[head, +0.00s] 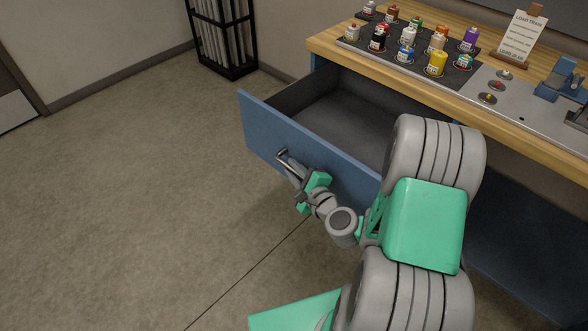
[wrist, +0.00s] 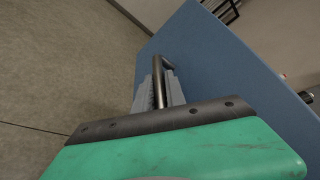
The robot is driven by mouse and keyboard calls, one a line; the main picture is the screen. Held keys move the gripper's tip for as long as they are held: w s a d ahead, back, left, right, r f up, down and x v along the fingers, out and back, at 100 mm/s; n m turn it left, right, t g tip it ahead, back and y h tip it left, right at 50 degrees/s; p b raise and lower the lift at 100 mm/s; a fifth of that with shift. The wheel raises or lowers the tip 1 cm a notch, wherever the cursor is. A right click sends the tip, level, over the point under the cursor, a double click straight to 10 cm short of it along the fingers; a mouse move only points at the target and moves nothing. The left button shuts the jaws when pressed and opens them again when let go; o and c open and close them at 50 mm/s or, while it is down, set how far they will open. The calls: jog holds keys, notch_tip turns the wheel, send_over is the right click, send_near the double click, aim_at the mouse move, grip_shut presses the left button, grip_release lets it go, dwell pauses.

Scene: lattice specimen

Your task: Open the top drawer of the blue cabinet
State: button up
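The top drawer (head: 300,143) of the blue cabinet stands far out from under the wooden worktop, and its dark inside looks empty. Its blue front also fills much of the wrist view (wrist: 215,65). A metal bar handle (head: 283,155) is on the drawer front; it shows in the wrist view (wrist: 158,85) between my fingers. My gripper (head: 290,168) is at the handle, with its fingers on both sides of the bar and seemingly closed on it. My arm hides the right part of the drawer front.
The wooden worktop (head: 325,46) holds several small bottles on a dark mat, a sign (head: 519,38) and a blue device (head: 560,78). A black rack (head: 222,35) stands by the back wall. The floor left of the drawer is clear.

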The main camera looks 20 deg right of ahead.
jog(key=shift+o, duration=0.6)
jog(key=shift+w+a, duration=0.1)
jog(key=shift+o, duration=1.4)
jog(key=v, duration=0.8)
